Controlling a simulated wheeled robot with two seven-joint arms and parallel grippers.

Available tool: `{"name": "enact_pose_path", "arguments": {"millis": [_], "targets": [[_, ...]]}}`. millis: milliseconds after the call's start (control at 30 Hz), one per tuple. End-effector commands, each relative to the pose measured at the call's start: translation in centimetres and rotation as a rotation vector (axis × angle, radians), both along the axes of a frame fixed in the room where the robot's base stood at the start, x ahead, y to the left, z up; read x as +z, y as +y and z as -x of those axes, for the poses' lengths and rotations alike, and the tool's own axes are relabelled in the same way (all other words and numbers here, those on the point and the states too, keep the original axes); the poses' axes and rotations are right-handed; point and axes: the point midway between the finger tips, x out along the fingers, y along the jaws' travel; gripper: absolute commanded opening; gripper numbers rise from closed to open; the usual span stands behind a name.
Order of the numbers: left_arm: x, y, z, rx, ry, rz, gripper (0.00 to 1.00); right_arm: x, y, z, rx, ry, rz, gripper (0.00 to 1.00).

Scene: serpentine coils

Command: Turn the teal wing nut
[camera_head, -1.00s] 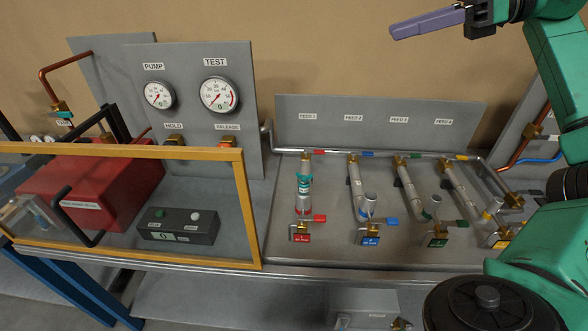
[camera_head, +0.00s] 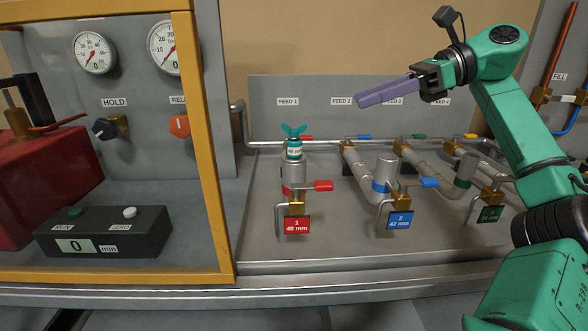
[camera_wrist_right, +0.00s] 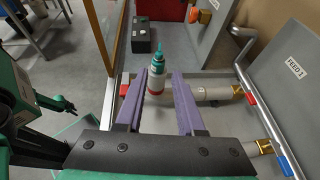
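The teal wing nut (camera_head: 294,131) sits on top of a teal-collared plug marked 48 mm (camera_head: 294,150), on the upright grey pipe end of feed 1. In the right wrist view the wing nut (camera_wrist_right: 157,52) shows beyond the fingertips, apart from them. My right gripper (camera_head: 360,101) has purple fingers and is up and to the right of the nut in the head view, pointing left. In the right wrist view my right gripper (camera_wrist_right: 165,74) is open, with nothing between its fingers. My left gripper is not in view.
A red valve handle (camera_head: 318,186) is just below the plug. A blue-handled valve (camera_head: 427,183) and another pipe run are to its right. A yellow-framed clear guard (camera_head: 210,150) stands close on the left, before a black timer box (camera_head: 105,232). The FEED panel (camera_head: 300,88) rises behind.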

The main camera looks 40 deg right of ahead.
Motion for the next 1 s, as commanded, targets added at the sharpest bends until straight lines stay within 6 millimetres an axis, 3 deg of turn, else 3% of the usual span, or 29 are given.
{"name": "enact_pose_path", "arguments": {"millis": [167,600,1000], "targets": [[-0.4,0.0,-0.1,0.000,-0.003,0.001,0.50,-0.8,1.3,-1.2,0.004,0.002,0.001,0.38],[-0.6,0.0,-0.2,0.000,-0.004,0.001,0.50,-4.6,8.5,-8.2,0.003,0.001,0.001,0.38],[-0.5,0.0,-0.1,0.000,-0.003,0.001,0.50,-5.4,9.6,-9.4,-0.001,0.000,0.000,0.38]]}}
